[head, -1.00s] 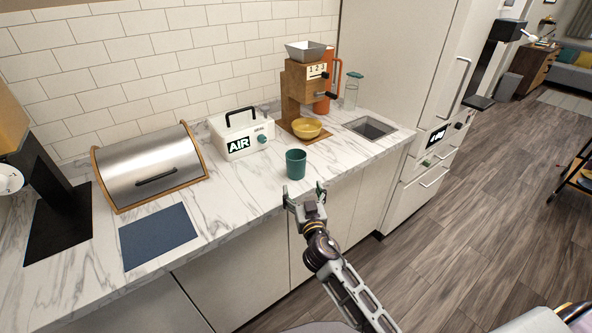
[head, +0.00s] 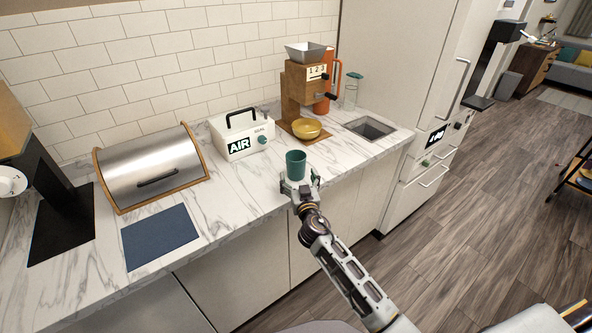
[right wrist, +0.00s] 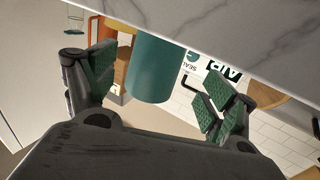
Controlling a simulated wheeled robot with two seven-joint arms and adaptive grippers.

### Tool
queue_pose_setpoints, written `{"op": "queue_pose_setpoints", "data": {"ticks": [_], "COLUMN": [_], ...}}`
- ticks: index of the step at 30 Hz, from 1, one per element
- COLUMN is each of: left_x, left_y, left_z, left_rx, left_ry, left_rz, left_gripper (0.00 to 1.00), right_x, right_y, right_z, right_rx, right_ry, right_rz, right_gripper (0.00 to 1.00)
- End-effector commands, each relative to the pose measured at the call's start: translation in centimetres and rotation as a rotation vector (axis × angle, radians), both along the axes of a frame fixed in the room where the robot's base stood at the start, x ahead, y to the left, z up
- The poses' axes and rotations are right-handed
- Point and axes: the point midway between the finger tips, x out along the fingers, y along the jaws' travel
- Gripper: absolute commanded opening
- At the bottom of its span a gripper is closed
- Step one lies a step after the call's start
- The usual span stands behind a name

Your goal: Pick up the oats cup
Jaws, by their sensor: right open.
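A dark green cup (head: 296,163) stands upright on the marble counter near its front edge; it is the likely oats cup, though no label shows. My right gripper (head: 299,181) is at the front edge of the counter, right at the near side of the cup. In the right wrist view the green cup (right wrist: 157,68) sits ahead, between the two spread fingers (right wrist: 157,88), with a gap on each side. The gripper is open and holds nothing. My left gripper is not in view.
A steel bread bin (head: 152,168) and blue mat (head: 159,237) lie left. The counter beside the cup is clear.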

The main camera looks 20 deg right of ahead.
Motion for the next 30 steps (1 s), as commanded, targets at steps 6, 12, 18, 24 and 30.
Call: {"op": "queue_pose_setpoints", "data": {"ticks": [6, 12, 18, 24, 30], "left_x": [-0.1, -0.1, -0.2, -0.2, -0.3], "left_y": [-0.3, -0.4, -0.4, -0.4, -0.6], "left_z": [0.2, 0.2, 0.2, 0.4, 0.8], "left_rx": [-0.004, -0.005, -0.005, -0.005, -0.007], "left_ry": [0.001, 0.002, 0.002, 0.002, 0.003], "left_rz": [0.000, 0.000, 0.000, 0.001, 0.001], "left_gripper": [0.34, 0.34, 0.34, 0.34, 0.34], "right_x": [1.2, 1.4, 1.4, 1.9, 3.3], "right_y": [-0.1, -0.2, -0.2, -0.3, -0.6], "right_z": [0.1, 0.0, 0.0, 0.0, -0.1], "right_rx": [-0.001, -0.001, -0.001, -0.001, -0.002], "right_ry": [0.000, 0.000, 0.000, -0.001, 0.000], "right_rz": [0.000, 0.000, 0.000, 0.000, -0.001], "right_gripper": [0.85, 0.85, 0.85, 0.85, 0.85]}}
